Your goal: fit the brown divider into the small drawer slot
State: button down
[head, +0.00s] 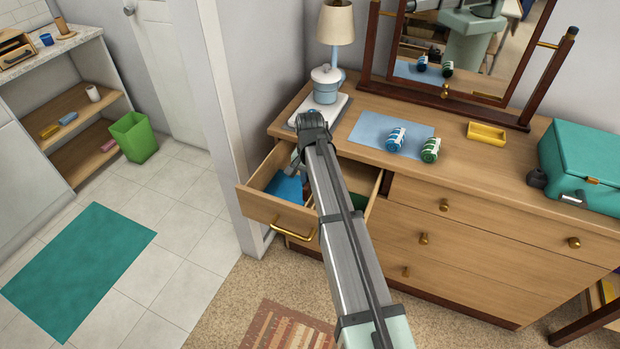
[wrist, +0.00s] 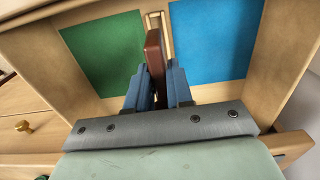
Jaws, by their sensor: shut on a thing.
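The brown divider (wrist: 154,52) stands upright between the blue fingers of my gripper (wrist: 157,80) in the wrist view. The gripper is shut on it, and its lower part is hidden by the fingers. The slot (wrist: 164,20), a narrow pale wooden frame, shows just beyond the divider, between a green panel (wrist: 107,52) and a blue panel (wrist: 217,42) on the drawer floor. I cannot tell whether the divider touches the slot.
The dresser top holds a lamp (head: 335,28), a white and blue pot (head: 326,85), a blue mat (head: 368,133), blue and green striped bottles (head: 430,150), a yellow tray (head: 486,133) and a teal case (head: 582,165). A mirror (head: 460,50) stands behind. The drawer walls rise close around my gripper.

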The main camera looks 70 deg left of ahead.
aim_at(310, 191)
jog(key=shift+f, duration=2.3)
jog(key=shift+f, duration=1.4)
dwell(1.1)
dwell(0.4)
jog(key=c, duration=0.9)
grip_release()
notch_tip(310, 191, up, 14)
jog(key=shift+f, duration=0.1)
